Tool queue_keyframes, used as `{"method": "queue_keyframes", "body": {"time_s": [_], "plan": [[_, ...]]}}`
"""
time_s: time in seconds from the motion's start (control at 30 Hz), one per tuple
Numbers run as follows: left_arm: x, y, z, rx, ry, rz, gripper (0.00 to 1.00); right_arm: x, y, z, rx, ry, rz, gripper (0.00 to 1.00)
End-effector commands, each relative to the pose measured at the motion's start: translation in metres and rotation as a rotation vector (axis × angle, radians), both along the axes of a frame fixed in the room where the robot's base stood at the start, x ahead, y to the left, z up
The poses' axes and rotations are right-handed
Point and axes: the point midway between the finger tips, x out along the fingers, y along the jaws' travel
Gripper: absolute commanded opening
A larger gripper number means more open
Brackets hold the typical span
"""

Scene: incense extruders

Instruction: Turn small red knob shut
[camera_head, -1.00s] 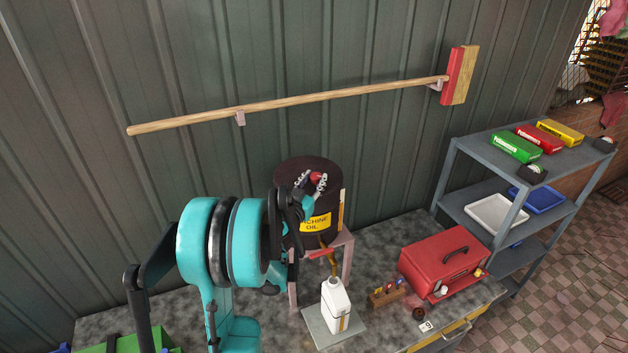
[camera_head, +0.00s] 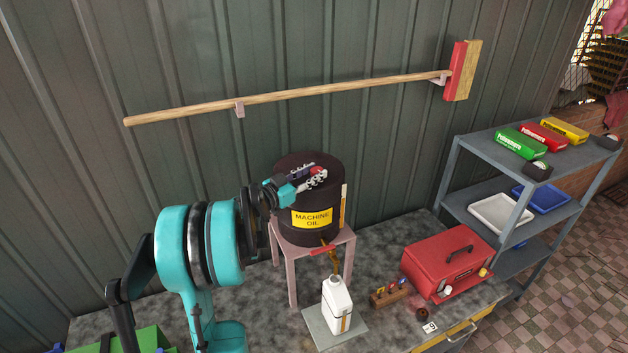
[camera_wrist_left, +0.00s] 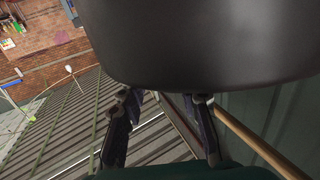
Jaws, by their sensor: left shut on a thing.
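A dark drum (camera_head: 290,218) with a yellow machine oil label stands on a pinkish stand (camera_head: 287,258). A small red knob (camera_head: 317,170) shows on top of the drum, partly covered by my fingers. My left gripper (camera_head: 314,174) reaches across the drum top from the left, shut on the knob. In the left wrist view, the drum wall (camera_wrist_left: 200,50) fills the upper part, and my two fingers (camera_wrist_left: 160,105) run up to its edge; the knob is hidden there. My right gripper is not in view.
A tap with a red lever (camera_head: 322,250) sits at the drum's foot, above a white bottle (camera_head: 337,303). A red box (camera_head: 440,258) and a small wooden rack (camera_head: 390,297) stand on the right of the bench. A broom (camera_head: 300,96) hangs on the wall behind.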

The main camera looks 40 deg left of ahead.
Motion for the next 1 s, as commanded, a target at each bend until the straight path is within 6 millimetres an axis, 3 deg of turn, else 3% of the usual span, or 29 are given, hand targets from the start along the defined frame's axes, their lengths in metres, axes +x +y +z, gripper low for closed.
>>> {"method": "queue_keyframes", "body": {"time_s": [0.2, 0.5, 1.0], "plan": [[0.001, 0.005, -0.003, 0.0, 0.0, -0.167, 0.04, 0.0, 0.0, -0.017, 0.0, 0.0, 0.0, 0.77], [0.002, 0.006, -0.001, 0.0, 0.001, -0.32, 0.04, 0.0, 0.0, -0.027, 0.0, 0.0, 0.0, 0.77], [0.002, 0.006, 0.0, 0.0, 0.001, -0.373, 0.04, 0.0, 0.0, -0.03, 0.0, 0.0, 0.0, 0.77]]}}
